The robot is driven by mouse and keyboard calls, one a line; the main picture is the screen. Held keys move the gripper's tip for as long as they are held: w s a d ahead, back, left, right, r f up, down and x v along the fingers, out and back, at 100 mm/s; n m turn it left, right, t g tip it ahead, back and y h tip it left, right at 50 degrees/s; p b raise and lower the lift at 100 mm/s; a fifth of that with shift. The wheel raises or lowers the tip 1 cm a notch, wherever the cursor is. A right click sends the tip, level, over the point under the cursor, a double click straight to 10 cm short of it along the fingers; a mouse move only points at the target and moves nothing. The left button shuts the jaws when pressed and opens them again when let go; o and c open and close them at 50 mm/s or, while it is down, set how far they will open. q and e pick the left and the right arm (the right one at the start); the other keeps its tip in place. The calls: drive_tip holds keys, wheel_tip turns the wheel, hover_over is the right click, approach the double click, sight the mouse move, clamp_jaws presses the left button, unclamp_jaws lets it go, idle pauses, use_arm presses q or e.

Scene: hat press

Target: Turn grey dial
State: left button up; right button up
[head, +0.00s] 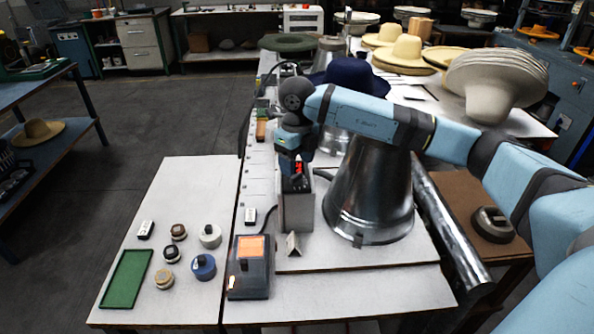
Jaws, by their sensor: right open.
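Several round dials stand on the white table at the lower left. Nearby are a blue dial (203,267), a tan dial (164,279) and two darker ones. My right gripper (297,187) points down over a grey metal box, to the right of and apart from the dials. Its fingers are small and dark here, open, with nothing seen between them. My left gripper is not in view.
A green tray (126,278) lies left of the dials. A box with an orange top (249,268) stands to their right. The large metal cone (369,190) and grey metal box (297,213) stand by my right arm. The table's far left part is clear.

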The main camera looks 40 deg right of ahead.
sight(297, 175)
wheel_tip(297, 175, up, 10)
drive_tip(key=shift+r, duration=0.15)
idle(0.7)
